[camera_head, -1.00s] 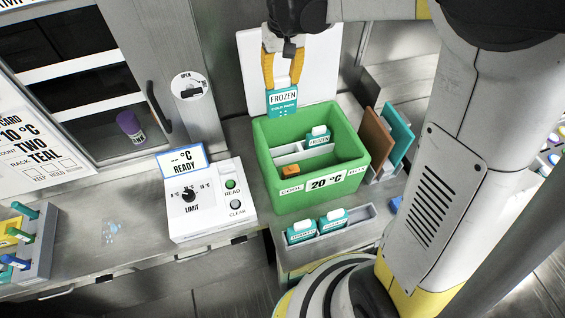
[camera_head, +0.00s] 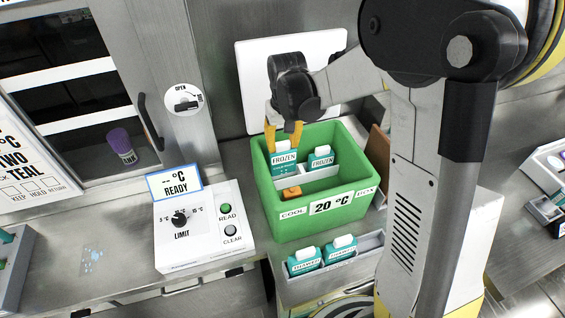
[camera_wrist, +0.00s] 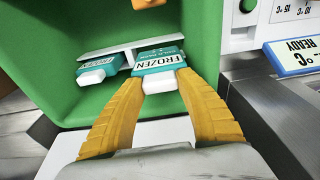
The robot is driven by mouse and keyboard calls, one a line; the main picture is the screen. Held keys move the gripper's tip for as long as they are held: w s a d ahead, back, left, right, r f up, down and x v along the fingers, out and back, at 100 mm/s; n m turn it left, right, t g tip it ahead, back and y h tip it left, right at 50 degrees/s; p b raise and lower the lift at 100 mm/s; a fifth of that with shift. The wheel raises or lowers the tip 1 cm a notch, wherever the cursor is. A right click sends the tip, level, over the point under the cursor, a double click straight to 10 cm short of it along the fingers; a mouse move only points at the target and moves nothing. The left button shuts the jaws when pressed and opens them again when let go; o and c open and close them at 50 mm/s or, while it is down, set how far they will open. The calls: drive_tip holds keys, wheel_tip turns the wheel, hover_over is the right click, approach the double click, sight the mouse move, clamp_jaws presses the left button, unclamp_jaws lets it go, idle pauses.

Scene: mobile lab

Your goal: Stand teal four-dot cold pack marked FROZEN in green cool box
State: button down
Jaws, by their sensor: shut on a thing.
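The teal cold pack marked FROZEN (camera_head: 284,170) is in my gripper (camera_head: 284,140), upright and partly inside the green cool box (camera_head: 318,228), at its left side. In the wrist view the yellow fingers (camera_wrist: 158,95) are shut around the pack (camera_wrist: 160,62) at its white cap. A white divider (camera_wrist: 112,52) lies beside both packs. Whether the held pack touches the box floor cannot be told.
An orange block (camera_head: 291,192) lies in the front of the box. Two teal packs (camera_head: 322,253) stand in a grey tray (camera_head: 372,241) in front. A READY limit device (camera_head: 203,226) is at the left. The white lid (camera_head: 248,85) stands up behind the box.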

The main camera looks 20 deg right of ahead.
sight(283, 158)
drive_tip(key=shift+f+b, duration=0.7)
drive_tip(key=shift+f, duration=2.2)
drive_tip(key=shift+f, duration=0.2)
drive_tip(key=c, duration=0.9)
unclamp_jaws()
drive_tip(key=shift+o, duration=0.2)
drive_tip(key=shift+r, duration=0.1)
